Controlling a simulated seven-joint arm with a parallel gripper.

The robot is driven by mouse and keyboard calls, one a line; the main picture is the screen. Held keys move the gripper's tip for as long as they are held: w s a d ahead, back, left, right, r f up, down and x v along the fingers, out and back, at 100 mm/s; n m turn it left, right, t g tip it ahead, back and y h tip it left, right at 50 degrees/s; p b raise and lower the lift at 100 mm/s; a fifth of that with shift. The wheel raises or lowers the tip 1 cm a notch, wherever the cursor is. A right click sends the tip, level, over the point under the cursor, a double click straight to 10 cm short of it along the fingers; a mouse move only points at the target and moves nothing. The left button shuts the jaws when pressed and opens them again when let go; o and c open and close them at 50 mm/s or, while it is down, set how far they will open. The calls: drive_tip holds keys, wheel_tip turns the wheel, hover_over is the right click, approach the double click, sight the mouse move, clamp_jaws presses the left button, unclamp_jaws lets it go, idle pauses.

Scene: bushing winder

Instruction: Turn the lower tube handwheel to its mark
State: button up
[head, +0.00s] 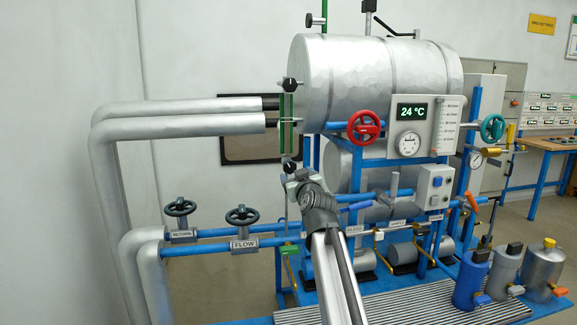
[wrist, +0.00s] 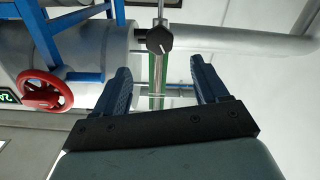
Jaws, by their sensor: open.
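The lower tube handwheel is a small black knob (head: 288,165) at the foot of the green sight tube (head: 286,125) in the head view. The wrist view, which is upside down, shows this black knob (wrist: 160,39) with a short white line on its face. My gripper (wrist: 160,68) is open and empty. Its two dark blue fingers point toward the knob, which appears between and just beyond the fingertips, with no contact visible. In the head view my gripper (head: 295,179) is just below the knob and partly covers that area. I cannot make out the target mark.
A similar upper black knob (head: 291,84) tops the tube. Silver insulated pipes (head: 190,124) end close to its left. A red handwheel (head: 364,127) and the blue frame are on the right. Black RETURN (head: 180,207) and FLOW (head: 242,215) valve wheels stand at lower left.

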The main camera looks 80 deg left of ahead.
sight(290, 166)
drive_tip(key=a, duration=1.2)
drive_tip(key=shift+a, duration=0.25)
drive_tip(key=shift+c, duration=0.3)
drive_tip(key=c, duration=0.9)
